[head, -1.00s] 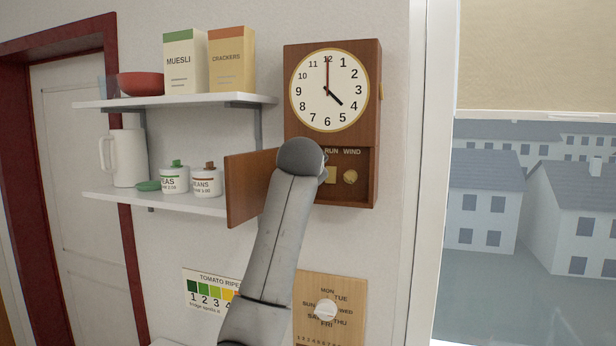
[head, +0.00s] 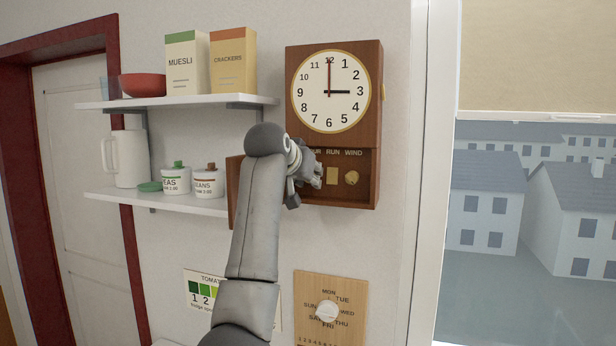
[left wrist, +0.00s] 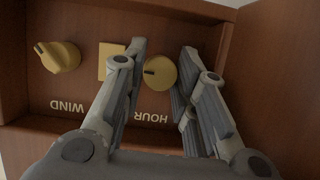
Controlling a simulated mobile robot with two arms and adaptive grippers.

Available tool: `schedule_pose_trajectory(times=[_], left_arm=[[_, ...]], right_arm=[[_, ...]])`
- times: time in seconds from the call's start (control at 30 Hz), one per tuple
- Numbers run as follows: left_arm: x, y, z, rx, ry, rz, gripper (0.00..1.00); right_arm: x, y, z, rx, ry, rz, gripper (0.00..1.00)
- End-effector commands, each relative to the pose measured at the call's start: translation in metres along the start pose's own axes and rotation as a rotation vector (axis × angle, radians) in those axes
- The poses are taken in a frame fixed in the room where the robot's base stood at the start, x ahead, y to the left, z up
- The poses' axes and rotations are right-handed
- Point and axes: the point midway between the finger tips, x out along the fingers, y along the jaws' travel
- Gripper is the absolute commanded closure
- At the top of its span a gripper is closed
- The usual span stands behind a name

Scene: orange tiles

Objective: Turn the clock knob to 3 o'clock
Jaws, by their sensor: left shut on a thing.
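The wooden wall clock (head: 333,92) has a white dial. Its black hour hand points at 3 and its red hand points at 12. Below the dial is an open recess with a control panel. The round brass HOUR knob (left wrist: 160,73) lies between the fingers of my left gripper (left wrist: 163,55), which is shut on it. In the head view my left gripper (head: 314,178) reaches into the left side of the recess and hides that knob. My right gripper is not in view.
The RUN plate (head: 332,175) and WIND knob (head: 352,178) sit right of my gripper. The clock's open wooden door (head: 232,190) stands left, partly behind my arm. Shelves hold a muesli box (head: 187,63) and jars. A weekday dial (head: 327,310) hangs below.

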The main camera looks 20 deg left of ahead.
Motion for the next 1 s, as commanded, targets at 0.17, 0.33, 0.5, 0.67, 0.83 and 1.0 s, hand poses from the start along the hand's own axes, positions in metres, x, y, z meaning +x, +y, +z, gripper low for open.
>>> schedule_pose_trajectory(times=[0.17,0.33,0.5,0.67,0.83,1.0], left_arm=[[0.0016,0.0003,0.0028,-0.026,-0.007,0.011,0.97],[0.0017,0.0003,0.0029,-0.031,-0.007,0.014,0.97],[0.0017,0.0003,0.0030,-0.031,-0.008,0.014,0.97],[0.0017,0.0002,0.0029,-0.030,-0.007,0.013,0.65],[0.0010,0.0001,0.0017,-0.030,-0.004,0.013,0.65],[-0.0009,-0.0001,0.0007,-0.030,-0.002,0.012,0.65]], right_arm=[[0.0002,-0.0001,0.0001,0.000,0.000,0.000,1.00],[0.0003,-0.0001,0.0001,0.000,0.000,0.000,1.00],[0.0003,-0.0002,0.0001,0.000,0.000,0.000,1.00],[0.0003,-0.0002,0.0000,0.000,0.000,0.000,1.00],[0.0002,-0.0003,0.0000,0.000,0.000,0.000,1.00],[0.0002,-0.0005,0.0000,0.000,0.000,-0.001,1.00]])
